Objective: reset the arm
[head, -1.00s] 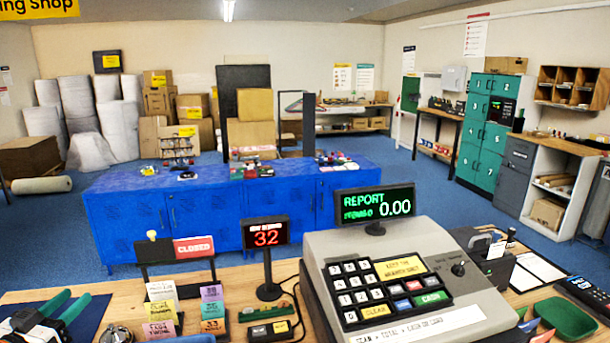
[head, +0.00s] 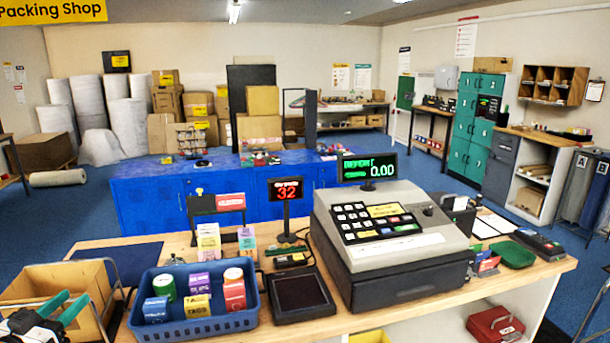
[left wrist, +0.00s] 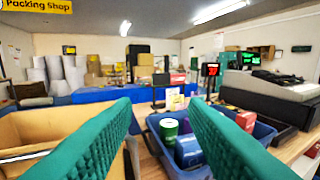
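My left gripper (head: 77,297) shows at the lower left of the head view, over or in front of an open cardboard box (head: 28,279); the exact height is unclear. In the left wrist view its two green fingers (left wrist: 160,112) stand wide apart with nothing held between them. The box (left wrist: 50,128) is behind the left finger, and a blue basket (left wrist: 262,132) is behind the right finger. My right gripper is in neither view.
The blue basket (head: 208,325) holds small cartons and cans near the counter's (head: 540,278) front edge. A black tray (head: 301,296) and a grey cash register (head: 400,262) stand to its right. A blue cabinet row (head: 150,206) is beyond. Blue floor is open between them.

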